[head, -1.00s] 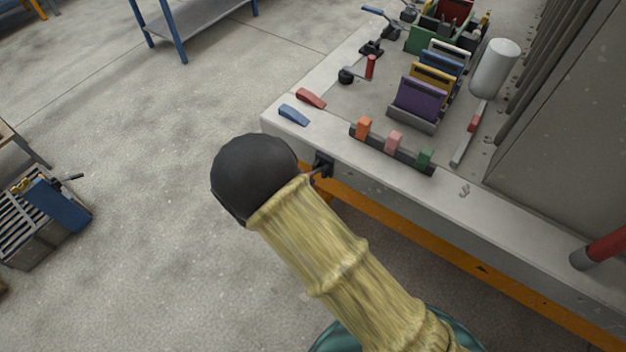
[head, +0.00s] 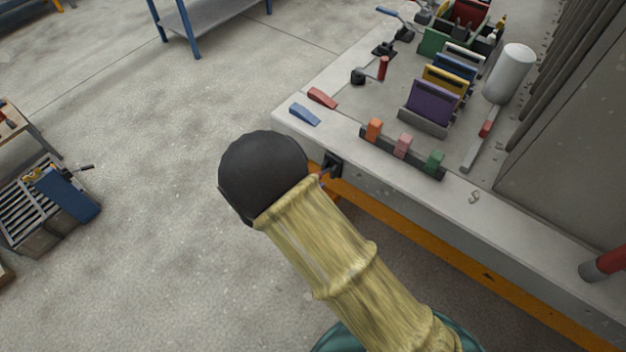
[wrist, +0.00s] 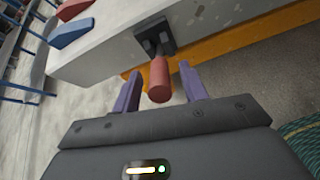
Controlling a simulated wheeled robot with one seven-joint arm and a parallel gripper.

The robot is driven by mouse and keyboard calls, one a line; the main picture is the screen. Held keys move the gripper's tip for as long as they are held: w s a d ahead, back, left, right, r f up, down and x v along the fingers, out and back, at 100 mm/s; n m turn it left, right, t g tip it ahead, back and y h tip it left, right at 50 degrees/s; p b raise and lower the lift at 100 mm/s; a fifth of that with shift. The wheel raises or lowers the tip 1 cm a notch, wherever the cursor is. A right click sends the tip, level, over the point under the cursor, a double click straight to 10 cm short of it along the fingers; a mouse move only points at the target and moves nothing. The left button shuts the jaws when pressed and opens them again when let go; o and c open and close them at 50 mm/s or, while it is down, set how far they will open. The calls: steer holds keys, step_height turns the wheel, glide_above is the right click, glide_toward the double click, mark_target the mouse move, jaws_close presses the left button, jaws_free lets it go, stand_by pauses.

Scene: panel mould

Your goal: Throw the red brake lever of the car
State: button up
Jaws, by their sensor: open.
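The red brake lever (wrist: 159,80) sticks out from a dark bracket (wrist: 156,38) on the side of the pale slab of the car (wrist: 105,52). Its rounded grip points toward the wrist camera. My gripper (wrist: 160,88) is open, with one purple finger on each side of the lever; I cannot tell whether either touches it. In the head view the bracket (head: 331,164) shows at the slab's edge, while my dark wrist and yellow-sleeved arm hide most of the gripper and lever.
Red (head: 322,97) and blue (head: 304,115) wedges lie on the slab's near corner. A rail with orange, pink and green blocks (head: 403,146) sits along its edge. An orange beam (head: 440,243) runs below the slab. Open floor (head: 150,180) lies to the left.

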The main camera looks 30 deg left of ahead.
steer(key=v, duration=1.6)
steer(key=shift+s+b, duration=0.25)
steer(key=shift+b, duration=0.2)
steer(key=shift+a, duration=0.1)
steer(key=w+d+r+m+g+h+p, duration=0.1)
steer(key=w+d+r+m+g, duration=0.15)
steer(key=w+d+m, duration=0.4)
steer(key=w+d+r+m+g+h+p, duration=0.2)
steer(key=d+m+g, duration=0.1)
steer(key=d, duration=0.6)
steer(key=w+d+r+m+g+h+p, duration=0.1)
steer(key=w+d+r+m+g, duration=0.2)
steer(key=d, duration=0.4)
steer(key=d+r+m+y+p, duration=0.2)
steer(key=d+r+m, duration=0.2)
steer(key=d+m, duration=0.6)
steer(key=d+r+m+y+p, duration=0.2)
steer(key=d+r+m, duration=0.2)
steer(key=d+m, duration=0.6)
steer(key=shift+w+d+g+y, duration=0.35)
steer(key=shift+w+d+y, duration=0.1)
steer(key=shift+d, duration=0.7)
